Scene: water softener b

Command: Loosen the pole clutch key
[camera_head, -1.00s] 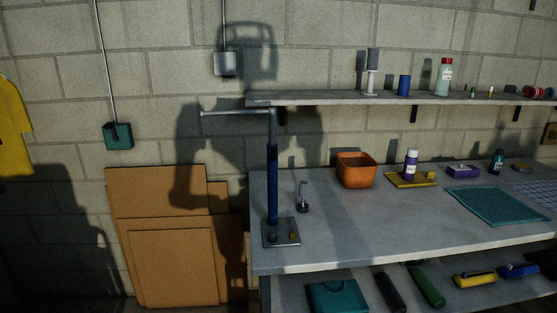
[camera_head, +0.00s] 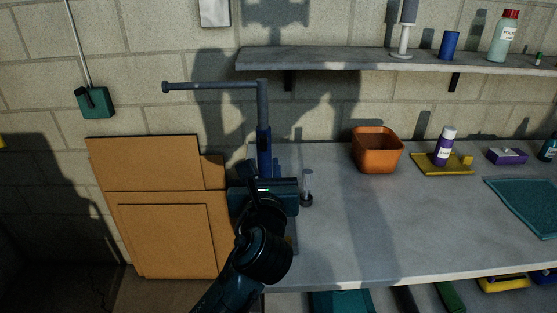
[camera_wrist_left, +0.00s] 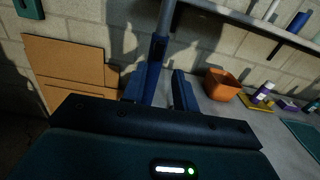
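The pole (camera_head: 263,140) stands upright at the left end of the workbench, with a blue lower sleeve and a grey upper tube. A grey horizontal arm (camera_head: 210,86) reaches left from its top. My left gripper (camera_head: 263,183) is in front of the lower pole and hides most of its lower part and base. In the left wrist view, the two fingers of the gripper (camera_wrist_left: 159,82) are apart, with the blue pole (camera_wrist_left: 152,70) showing between or just beyond them. I cannot tell whether they touch it. I cannot make out the clutch key. My right gripper is not in view.
A small upright grey fixture (camera_head: 307,190) stands close right of the gripper. An orange bin (camera_head: 377,152) and a purple-and-white bottle (camera_head: 445,146) stand farther right on the workbench (camera_head: 350,235). Cardboard sheets (camera_head: 150,165) lean on the wall at left. A shelf (camera_head: 330,60) runs above.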

